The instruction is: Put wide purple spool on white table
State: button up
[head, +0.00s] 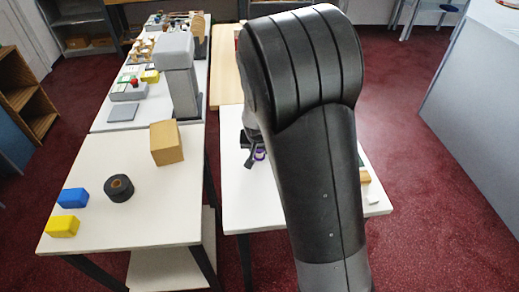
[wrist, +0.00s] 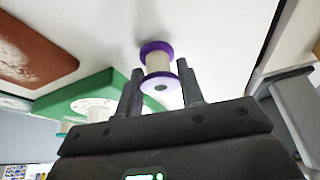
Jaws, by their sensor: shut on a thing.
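A spool with purple end flanges and a pale core (wrist: 158,66) is between the fingers of my gripper (wrist: 160,88) in the wrist view. My gripper is shut on it. In the head view a small purple part of the spool (head: 260,155) shows beside my gripper (head: 254,158), over the right white table (head: 236,207). My arm hides much of that table. A white surface (wrist: 105,35) lies just beyond the spool in the wrist view; I cannot tell whether they touch. Another white-topped table (head: 150,220) stands at the left.
The left table holds a black roll (head: 119,188), a blue block (head: 73,198), a yellow block (head: 62,226) and a cardboard box (head: 166,143). In the wrist view, a green piece (wrist: 100,88), a pale spool (wrist: 92,108) and a brown piece (wrist: 32,52) are near my gripper.

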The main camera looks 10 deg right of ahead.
jog(key=shift+f, duration=0.3)
jog(key=o, duration=1)
jog(key=shift+o, duration=0.2)
jog(key=d+v, duration=0.1)
jog(key=v, duration=1.1)
jog(key=s+d+r, duration=0.2)
jog(key=s+r, duration=0.2)
jog(key=s, duration=0.3)
jog(key=s+d+r+n, duration=0.1)
jog(key=s+r, duration=0.3)
jog(key=s, duration=0.4)
jog(key=s+d+r+t, duration=0.1)
jog(key=s+d+r, duration=0.2)
jog(key=s, duration=0.5)
jog(key=shift+s+d+r+n+y, duration=0.3)
jog(key=shift+d+r+n, duration=0.1)
jog(key=shift+r, duration=0.1)
jog(key=shift+w, duration=0.1)
